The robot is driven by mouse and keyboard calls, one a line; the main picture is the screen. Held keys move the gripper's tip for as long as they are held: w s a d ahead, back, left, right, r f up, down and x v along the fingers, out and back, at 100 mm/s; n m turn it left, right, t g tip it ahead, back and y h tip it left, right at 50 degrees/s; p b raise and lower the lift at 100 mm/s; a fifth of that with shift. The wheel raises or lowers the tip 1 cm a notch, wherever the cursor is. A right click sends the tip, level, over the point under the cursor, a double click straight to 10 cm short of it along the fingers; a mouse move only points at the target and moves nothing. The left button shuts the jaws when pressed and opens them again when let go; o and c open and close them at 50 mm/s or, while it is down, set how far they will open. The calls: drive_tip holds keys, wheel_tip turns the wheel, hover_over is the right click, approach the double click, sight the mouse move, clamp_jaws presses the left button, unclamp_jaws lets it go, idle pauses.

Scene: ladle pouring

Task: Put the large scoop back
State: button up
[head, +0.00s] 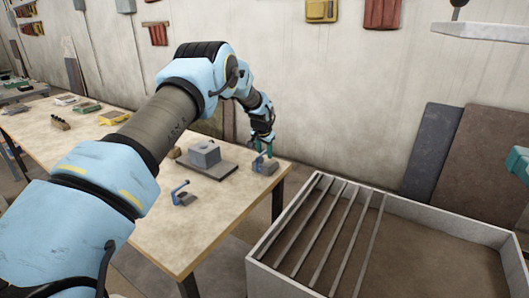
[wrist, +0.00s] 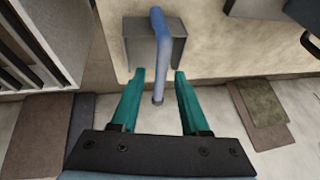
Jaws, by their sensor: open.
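A scoop with a blue handle (wrist: 161,50) is at a grey block-shaped stand (wrist: 140,45) at the right end of the table. It also shows in the head view (head: 262,158), small and partly behind my fingers. My gripper (head: 264,147) is over it with its teal fingers open. In the wrist view, the handle lies between the fingers (wrist: 159,74), with a gap on each side. The scoop's bowl is hidden. A second blue-handled tool (head: 181,191) stands on a grey stand nearer the front edge. I cannot tell from size which is the large scoop.
A grey block on a flat plate (head: 226,172) sits left of the scoop on the wooden table (head: 185,240). A low crate with slats (head: 470,228) stands to the right, past the table's edge. Boards (head: 432,150) lean on the wall behind.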

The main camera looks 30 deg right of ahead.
drive_tip(key=b+v, duration=0.3)
drive_tip(key=v, duration=0.9)
drive_tip(key=shift+b, duration=0.35)
drive_tip(key=s+a+r+n+y, duration=0.1)
drive_tip(key=a+n, duration=0.1)
drive_tip(key=a, duration=1.1)
drive_tip(key=s+a+r+n+y, duration=0.1)
drive_tip(key=a+r+n, duration=0.15)
drive_tip(key=a, duration=0.95)
drive_tip(key=s+a+f+n+g, duration=0.2)
drive_tip(key=s+a+n, duration=0.5)
drive_tip(key=s+a, duration=1.4)
drive_tip(key=shift+s+a+f+y, duration=0.15)
drive_tip(key=shift+a+f+y, duration=0.2)
drive_tip(key=shift+a, duration=0.8)
drive_tip(key=shift+r, duration=0.1)
drive_tip(key=shift+c, duration=0.2)
